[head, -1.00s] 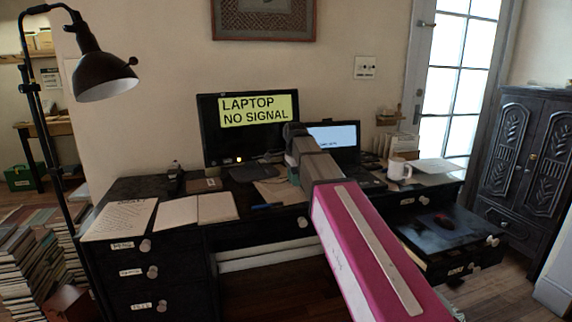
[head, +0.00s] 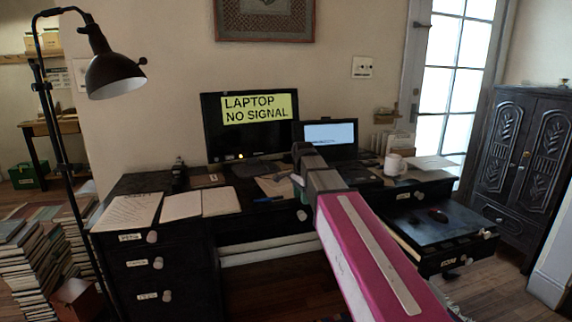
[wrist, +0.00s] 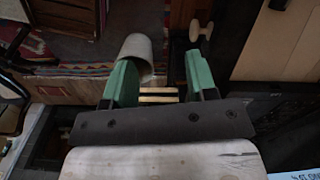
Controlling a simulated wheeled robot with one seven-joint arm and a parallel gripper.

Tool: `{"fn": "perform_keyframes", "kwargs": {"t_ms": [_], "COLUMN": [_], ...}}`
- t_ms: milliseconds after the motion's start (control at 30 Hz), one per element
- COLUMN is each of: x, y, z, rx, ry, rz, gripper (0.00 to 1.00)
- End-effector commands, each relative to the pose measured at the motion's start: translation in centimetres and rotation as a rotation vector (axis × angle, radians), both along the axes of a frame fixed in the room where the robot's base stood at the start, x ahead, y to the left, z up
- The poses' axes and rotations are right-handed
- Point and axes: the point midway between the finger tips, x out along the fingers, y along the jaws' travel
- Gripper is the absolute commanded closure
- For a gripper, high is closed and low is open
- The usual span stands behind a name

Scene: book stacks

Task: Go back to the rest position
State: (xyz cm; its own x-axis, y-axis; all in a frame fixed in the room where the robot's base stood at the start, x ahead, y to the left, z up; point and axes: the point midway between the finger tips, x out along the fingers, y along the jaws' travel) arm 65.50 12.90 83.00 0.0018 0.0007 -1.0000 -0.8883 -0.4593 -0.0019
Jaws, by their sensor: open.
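My gripper (head: 298,172) is at the end of my pink and grey arm in the head view, in front of the desk (head: 262,226). In the wrist view my gripper (wrist: 162,84) shows two green fingers spread apart, with nothing held between them. A pale, cup-shaped thing (wrist: 140,46) shows beyond the left finger, apparently lower down. A round wooden knob (wrist: 200,31) shows beyond the right finger. In the head view my arm hides part of the desk's middle.
An open drawer (head: 440,228) juts out at right. A floor lamp (head: 112,75) and book stacks (head: 35,255) stand at left.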

Motion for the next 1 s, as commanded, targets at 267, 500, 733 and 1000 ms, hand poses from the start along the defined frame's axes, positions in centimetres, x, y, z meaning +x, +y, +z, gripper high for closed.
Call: {"fn": "perform_keyframes", "kwargs": {"t_ms": [267,500,733,1000], "x": [-3.5,-8.1,-13.2,-17.3], "y": [-3.6,-7.4,-10.5,-12.6], "z": [-7.5,-15.0,-21.2,-25.1], "rx": [-0.001,-0.001,-0.001,-0.003], "ry": [0.003,0.003,0.002,-0.003], "rz": [0.242,0.54,0.825,1.054], "gripper": [0.48,0.48,0.48,0.48]}}
